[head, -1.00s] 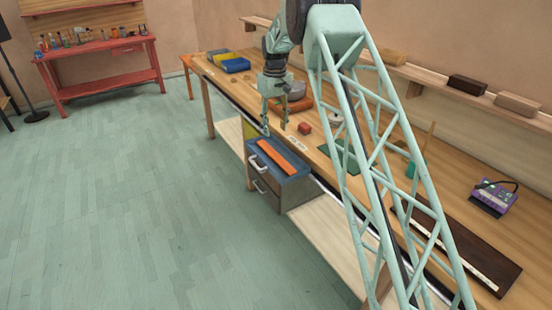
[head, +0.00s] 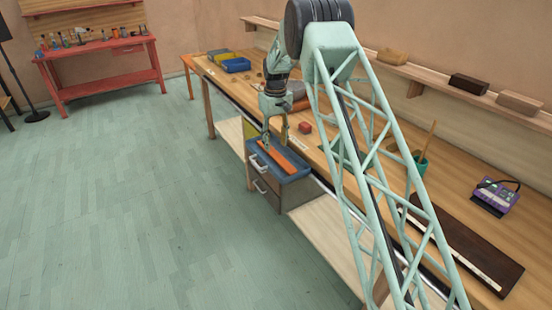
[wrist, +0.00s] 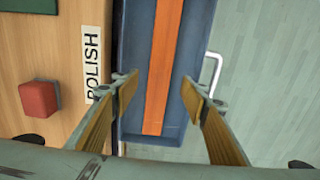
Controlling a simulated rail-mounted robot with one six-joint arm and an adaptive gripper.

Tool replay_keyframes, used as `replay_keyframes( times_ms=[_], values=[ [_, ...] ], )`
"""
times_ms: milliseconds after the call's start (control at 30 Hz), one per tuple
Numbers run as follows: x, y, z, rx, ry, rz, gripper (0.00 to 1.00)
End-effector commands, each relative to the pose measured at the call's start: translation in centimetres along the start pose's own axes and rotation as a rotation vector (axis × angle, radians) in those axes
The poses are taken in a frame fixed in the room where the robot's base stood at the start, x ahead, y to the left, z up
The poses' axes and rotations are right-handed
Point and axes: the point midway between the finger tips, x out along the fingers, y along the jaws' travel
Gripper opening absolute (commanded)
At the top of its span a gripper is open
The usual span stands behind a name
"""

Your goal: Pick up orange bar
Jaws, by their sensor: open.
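The orange bar (head: 285,158) is long, thin and flat. It lies lengthwise in an open-topped blue drawer (wrist: 186,60) at the bench's front edge. In the wrist view the bar (wrist: 161,75) runs down the middle of the drawer. My gripper (wrist: 160,85) is open and empty, with one finger on each side of the bar in that view. In the head view my gripper (head: 277,145) is over the drawer, partly hiding the bar. I cannot tell the exact height of the fingertips above the bar.
A small red block (wrist: 38,99) and a POLISH label (wrist: 92,65) are on the bench beside the drawer. A silver handle (wrist: 213,72) is on the drawer's outer side. A green cup (head: 419,164) stands farther right. Open floor lies left of the drawer.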

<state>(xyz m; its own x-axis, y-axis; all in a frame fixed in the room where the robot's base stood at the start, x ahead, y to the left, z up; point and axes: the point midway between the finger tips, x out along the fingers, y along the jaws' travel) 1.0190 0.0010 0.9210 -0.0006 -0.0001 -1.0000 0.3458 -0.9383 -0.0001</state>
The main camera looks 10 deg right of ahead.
Motion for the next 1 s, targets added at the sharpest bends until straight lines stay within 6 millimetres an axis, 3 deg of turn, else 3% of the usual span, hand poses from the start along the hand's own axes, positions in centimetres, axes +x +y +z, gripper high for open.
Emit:
replay_keyframes(
  times_ms=[533, 1000],
  values=[
    [0.7, 0.0, 0.1, 0.000, -0.001, 0.000, 0.41],
    [4.9, 0.1, 0.3, 0.000, 0.000, 0.000, 0.41]
  ],
)
